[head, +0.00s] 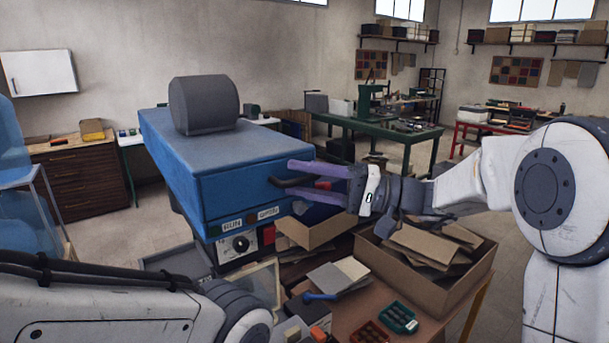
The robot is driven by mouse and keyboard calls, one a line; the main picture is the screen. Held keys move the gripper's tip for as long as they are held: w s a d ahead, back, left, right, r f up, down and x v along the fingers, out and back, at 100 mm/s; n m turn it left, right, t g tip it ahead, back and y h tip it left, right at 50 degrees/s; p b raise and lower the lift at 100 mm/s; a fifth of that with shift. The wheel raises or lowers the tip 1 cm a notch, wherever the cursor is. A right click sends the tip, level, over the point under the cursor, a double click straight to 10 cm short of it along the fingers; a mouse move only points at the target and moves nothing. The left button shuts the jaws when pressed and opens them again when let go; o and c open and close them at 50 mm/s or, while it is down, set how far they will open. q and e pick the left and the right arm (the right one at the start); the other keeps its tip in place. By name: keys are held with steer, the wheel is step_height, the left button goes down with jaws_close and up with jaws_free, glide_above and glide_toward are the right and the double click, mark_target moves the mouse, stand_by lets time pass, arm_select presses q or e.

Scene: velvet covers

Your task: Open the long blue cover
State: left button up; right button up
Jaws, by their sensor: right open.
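The long blue cover (245,182) is a big blue box shape left of centre, with a rounded grey block (204,105) on its top. It looks down over the machine; I see no gap under it. A dark handle (288,182) sticks out from its right side. My right gripper (297,180) reaches in from the right with its purple fingers open, one above and one below the handle. I cannot tell whether they touch it. My left arm crosses the bottom left; its gripper is out of view.
Below the cover is a control panel with a dial (240,243) and labels. A cardboard box (425,278) of flat pieces stands on the bench at the lower right. Small parts trays (398,317) lie in front. A clear blue guard (30,200) stands at the far left.

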jaws_close()
stand_by(1.4)
